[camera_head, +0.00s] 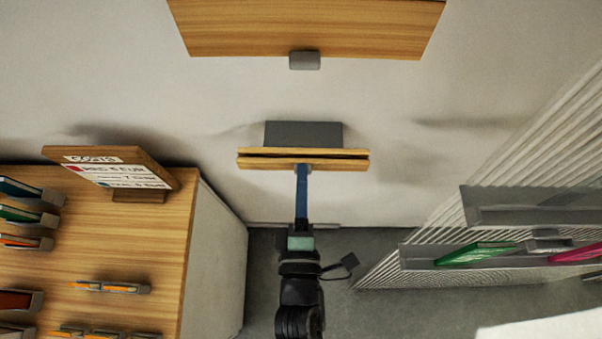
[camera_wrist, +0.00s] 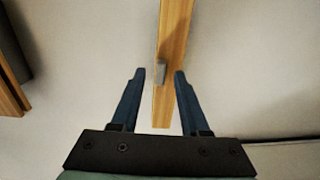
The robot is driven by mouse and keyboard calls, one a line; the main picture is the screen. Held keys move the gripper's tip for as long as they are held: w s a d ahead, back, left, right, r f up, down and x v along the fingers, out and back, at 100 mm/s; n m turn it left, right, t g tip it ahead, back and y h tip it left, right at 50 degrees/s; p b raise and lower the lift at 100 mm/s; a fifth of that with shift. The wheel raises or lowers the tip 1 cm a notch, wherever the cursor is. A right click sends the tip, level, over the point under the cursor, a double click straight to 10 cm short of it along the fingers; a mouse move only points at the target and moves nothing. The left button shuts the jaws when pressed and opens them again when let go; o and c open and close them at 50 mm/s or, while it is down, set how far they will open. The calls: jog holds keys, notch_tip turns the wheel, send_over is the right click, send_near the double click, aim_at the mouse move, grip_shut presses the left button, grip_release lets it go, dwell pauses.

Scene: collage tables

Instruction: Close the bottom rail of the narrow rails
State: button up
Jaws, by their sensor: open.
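A wooden rail front (camera_head: 258,162), in two thin layers, stands out from the pale wall in the middle of the head view. A dark grey block (camera_head: 303,134) shows behind it. My gripper (camera_head: 302,172) reaches its front at mid-length. In the wrist view, my open gripper (camera_wrist: 158,73) has a wooden strip (camera_wrist: 173,35) with a small grey handle (camera_wrist: 160,74) between its fingertips. I see a gap beside each finger. A wider wooden panel (camera_head: 305,25) with a grey handle (camera_head: 305,60) is higher in the head view.
A wooden counter (camera_head: 150,230) with a price sign (camera_head: 115,173) and small racks stands at left. Grey shelves (camera_head: 520,205) with green and pink items (camera_head: 475,254) hang on a ribbed panel at right. A dark-and-wood piece (camera_wrist: 12,75) is at the wrist view's left edge.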

jog(key=s+b, duration=0.3)
jog(key=s, duration=0.9)
jog(key=shift+s+r, duration=0.25)
jog(key=shift+r, duration=0.15)
